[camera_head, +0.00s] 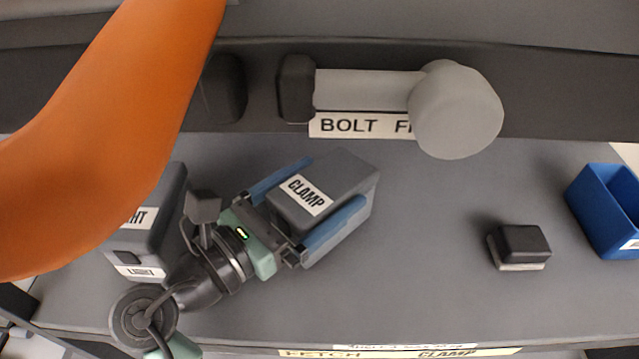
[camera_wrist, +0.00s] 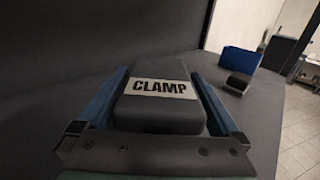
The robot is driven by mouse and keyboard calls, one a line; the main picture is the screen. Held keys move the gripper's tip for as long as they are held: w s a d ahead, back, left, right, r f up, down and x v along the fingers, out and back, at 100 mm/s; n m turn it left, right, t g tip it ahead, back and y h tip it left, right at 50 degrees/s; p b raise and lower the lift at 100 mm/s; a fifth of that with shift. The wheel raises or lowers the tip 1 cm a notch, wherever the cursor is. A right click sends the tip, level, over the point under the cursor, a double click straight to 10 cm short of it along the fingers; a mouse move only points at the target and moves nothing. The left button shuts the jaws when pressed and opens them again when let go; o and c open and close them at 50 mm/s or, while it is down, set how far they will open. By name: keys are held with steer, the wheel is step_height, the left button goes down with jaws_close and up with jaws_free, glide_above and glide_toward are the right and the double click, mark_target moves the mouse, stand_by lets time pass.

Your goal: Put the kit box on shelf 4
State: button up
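A dark grey box labelled CLAMP (camera_head: 335,180) rests on or just above the grey shelf board (camera_head: 440,230); I cannot tell which. It also shows in the wrist view (camera_wrist: 165,112). No box in view is marked as a kit box. My gripper (camera_head: 338,192) has its two blue fingers along opposite sides of the CLAMP box. The fingers also flank it in the wrist view (camera_wrist: 162,75). Whether they press on the box or stand slightly apart is not clear.
A grey box labelled LIGHT (camera_head: 150,215) stands close left of my gripper. A small black block (camera_head: 520,246) and a blue bin (camera_head: 605,210) are at the right. The shelf between the CLAMP box and the block is clear. A dark beam (camera_head: 560,95) runs behind.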

steer(key=shift+r, duration=0.2)
steer(key=b+v, duration=0.2)
steer(key=v, duration=1)
